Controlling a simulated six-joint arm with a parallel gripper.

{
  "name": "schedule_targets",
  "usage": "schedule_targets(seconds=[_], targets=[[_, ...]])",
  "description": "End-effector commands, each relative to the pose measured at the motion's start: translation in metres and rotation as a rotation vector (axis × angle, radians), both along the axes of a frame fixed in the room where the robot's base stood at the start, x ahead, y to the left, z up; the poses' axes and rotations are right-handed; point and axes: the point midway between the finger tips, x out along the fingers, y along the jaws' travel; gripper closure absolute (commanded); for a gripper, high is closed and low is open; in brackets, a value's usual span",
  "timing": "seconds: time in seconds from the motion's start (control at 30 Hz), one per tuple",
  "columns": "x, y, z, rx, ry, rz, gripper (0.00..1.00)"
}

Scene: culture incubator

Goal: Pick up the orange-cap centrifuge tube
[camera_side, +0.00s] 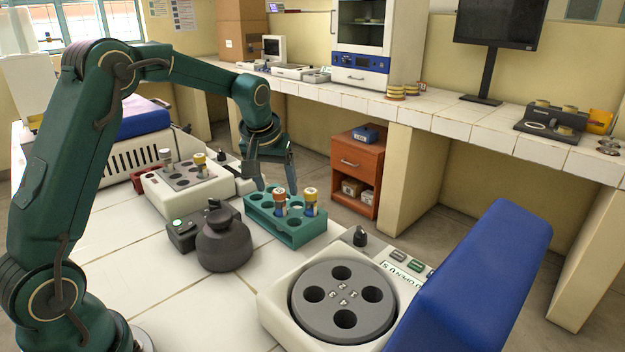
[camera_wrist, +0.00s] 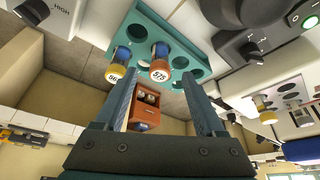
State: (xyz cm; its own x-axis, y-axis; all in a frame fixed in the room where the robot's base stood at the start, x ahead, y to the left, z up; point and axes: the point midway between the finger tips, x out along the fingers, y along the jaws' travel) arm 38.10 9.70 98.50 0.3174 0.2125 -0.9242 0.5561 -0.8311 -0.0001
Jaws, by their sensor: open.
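The orange-cap centrifuge tube (camera_side: 280,201) stands upright in the teal rack (camera_side: 290,236), beside a yellow-cap tube (camera_side: 311,202). In the wrist view the orange-cap tube (camera_wrist: 160,66) carries the number 575 on its cap and appears between my fingers. The yellow-cap tube (camera_wrist: 117,69) is just left of it there, outside the left finger. My gripper (camera_side: 278,189) is open and empty, with its fingers pointing down over the back-left end of the rack, close to the orange cap. Whether a finger touches the tube cannot be told.
A centrifuge (camera_side: 344,297) with an empty rotor and raised blue lid (camera_side: 480,270) stands at front right. A small vortex mixer (camera_side: 222,240) is left of the rack. A heat block (camera_side: 188,184) holding tubes stands behind it. Open white tabletop lies at front left.

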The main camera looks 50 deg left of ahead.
Motion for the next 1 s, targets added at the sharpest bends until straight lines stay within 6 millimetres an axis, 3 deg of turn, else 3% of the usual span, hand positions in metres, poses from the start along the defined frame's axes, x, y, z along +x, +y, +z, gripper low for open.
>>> schedule_targets(seconds=[0.3, 0.67, 0.87, 1.0], targets=[[0.011, 0.008, -0.035, 0.0, 0.002, -0.001, 0.28], [0.014, 0.009, -0.04, 0.0, -0.001, -0.001, 0.28], [0.014, 0.009, -0.04, 0.0, -0.001, -0.001, 1.0], [0.014, 0.009, -0.04, 0.0, -0.001, -0.001, 1.0]])
